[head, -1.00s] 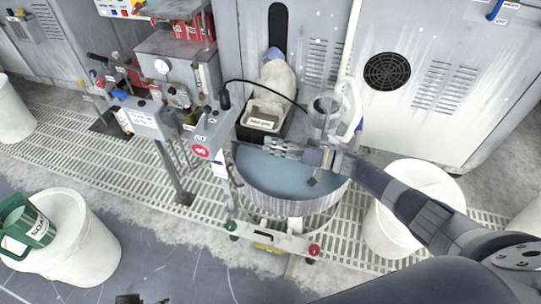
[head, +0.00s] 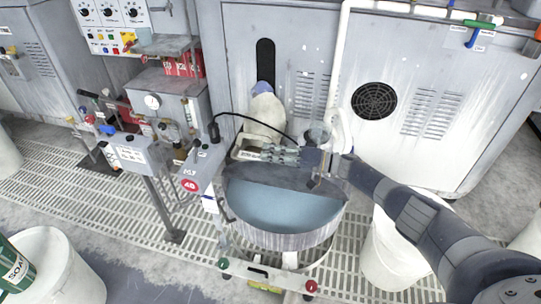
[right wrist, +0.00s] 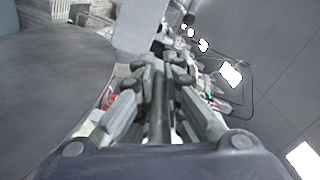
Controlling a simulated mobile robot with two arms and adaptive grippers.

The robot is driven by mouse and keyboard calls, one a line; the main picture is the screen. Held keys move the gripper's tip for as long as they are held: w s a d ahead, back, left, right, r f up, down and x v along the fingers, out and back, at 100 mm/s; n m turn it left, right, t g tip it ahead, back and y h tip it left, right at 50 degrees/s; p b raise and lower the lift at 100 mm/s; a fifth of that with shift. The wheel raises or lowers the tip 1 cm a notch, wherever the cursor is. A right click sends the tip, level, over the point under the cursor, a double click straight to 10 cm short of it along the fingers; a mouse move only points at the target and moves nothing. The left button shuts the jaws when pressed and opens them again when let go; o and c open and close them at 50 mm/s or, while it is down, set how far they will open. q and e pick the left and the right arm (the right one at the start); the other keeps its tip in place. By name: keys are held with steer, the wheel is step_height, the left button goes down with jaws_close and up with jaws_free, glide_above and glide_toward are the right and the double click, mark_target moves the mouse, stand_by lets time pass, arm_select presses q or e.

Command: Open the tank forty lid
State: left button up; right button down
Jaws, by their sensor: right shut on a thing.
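Tank forty (head: 285,240) is a round grey tub beside a post with a red "40" badge (head: 190,185). A blue surface, apparently liquid, shows in the front of its opening. A dark grey lid panel (head: 250,176) stands across the rear part; its exact tilt is hard to tell. My right gripper (head: 268,153) is above the lid at the tank's back. In the right wrist view the gripper (right wrist: 160,75) is shut on a dark bar, the lid handle (right wrist: 160,110), with a broad grey surface to its left. My left gripper is out of view.
A control box with gauge (head: 153,101) stands left of the tank. A white jug (head: 266,110), a black hose and white pipe (head: 338,80) are close behind. White bins flank the tank, one at right (head: 385,250).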

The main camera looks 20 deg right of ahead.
steer(key=c, duration=1.9)
jaws_free()
steer(key=shift+d, duration=0.1)
steer(key=v, duration=1.2)
steer(key=shift+s, duration=0.1)
